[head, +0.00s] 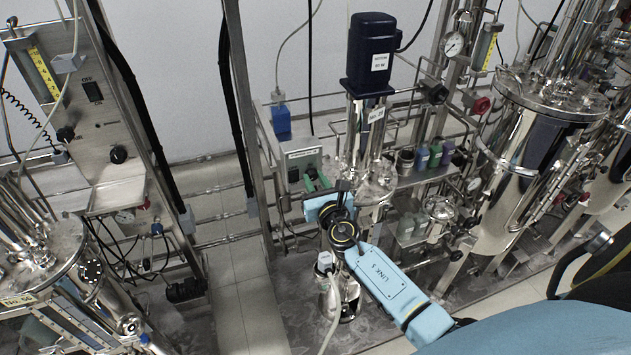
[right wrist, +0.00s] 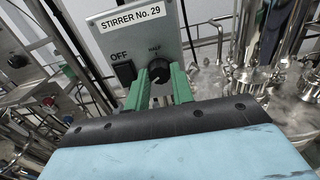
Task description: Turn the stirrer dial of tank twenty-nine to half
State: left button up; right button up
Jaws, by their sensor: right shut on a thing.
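The grey stirrer panel (right wrist: 112,42) fills the upper middle of the right wrist view and is labelled "STIRRER No. 29". It carries a black dial (right wrist: 159,73) with a small mark printed above it. My right gripper (right wrist: 160,80) has its green fingers on either side of the dial and is shut on it. The dial's pointer direction is too small to tell. In the head view the panel (head: 303,156) stands left of the tank, and my right gripper (head: 314,181) reaches it, largely hiding the dial. My left gripper is not in view.
A black OFF switch (right wrist: 125,72) sits just left of the dial. The steel tank with a blue motor (head: 371,45) stands right of the panel. Another control panel (head: 95,95) is at the left. Bottles (head: 428,155) sit on a shelf at the right.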

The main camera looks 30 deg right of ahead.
jog(key=m+b, duration=0.2)
jog(key=m, duration=0.3)
jog(key=shift+m, duration=0.3)
jog(key=m+b, duration=0.2)
jog(key=m, duration=0.9)
jog(key=shift+m+b, duration=0.35)
jog(key=shift+m, duration=0.05)
jog(key=m, duration=0.3)
jog(key=shift+m, duration=1.6)
